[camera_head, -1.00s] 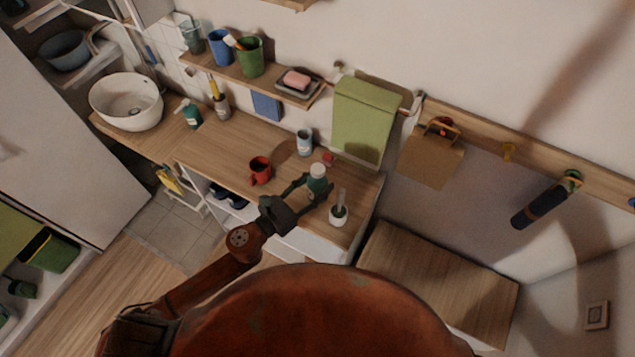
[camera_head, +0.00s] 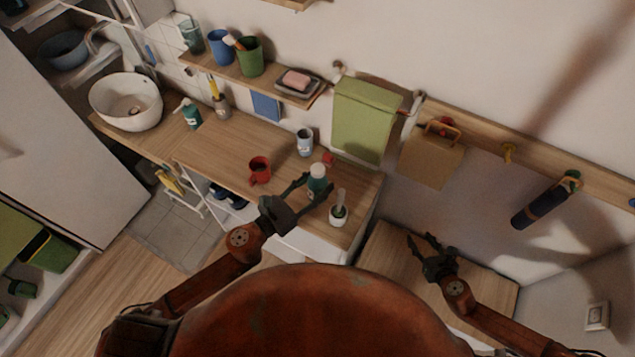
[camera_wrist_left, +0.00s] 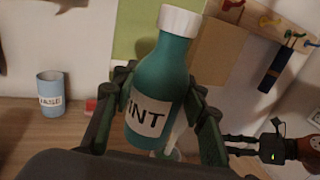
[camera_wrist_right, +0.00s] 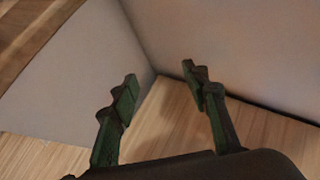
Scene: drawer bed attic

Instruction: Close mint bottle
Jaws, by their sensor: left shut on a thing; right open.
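The mint bottle (camera_head: 317,185) is teal, with a white top and a label reading "INT" in the left wrist view (camera_wrist_left: 150,75). Its ribbed white cap (camera_wrist_left: 181,21) sits on the bottle's mouth; I cannot tell how tight it is. My left gripper (camera_head: 315,191) is shut around the bottle's body at the counter's front right. The bottle looks slightly tilted in the left wrist view. My right gripper (camera_head: 422,239) is open and empty, right of the counter, over the lower wooden surface. Its two fingers stand apart in the right wrist view (camera_wrist_right: 160,88).
A white pot with a brush (camera_head: 339,214) stands close right of the bottle. A red mug (camera_head: 260,171), a pale labelled cup (camera_head: 305,143) and a small red object (camera_head: 328,158) are nearby on the counter (camera_head: 222,150). A green towel (camera_head: 361,118) hangs behind.

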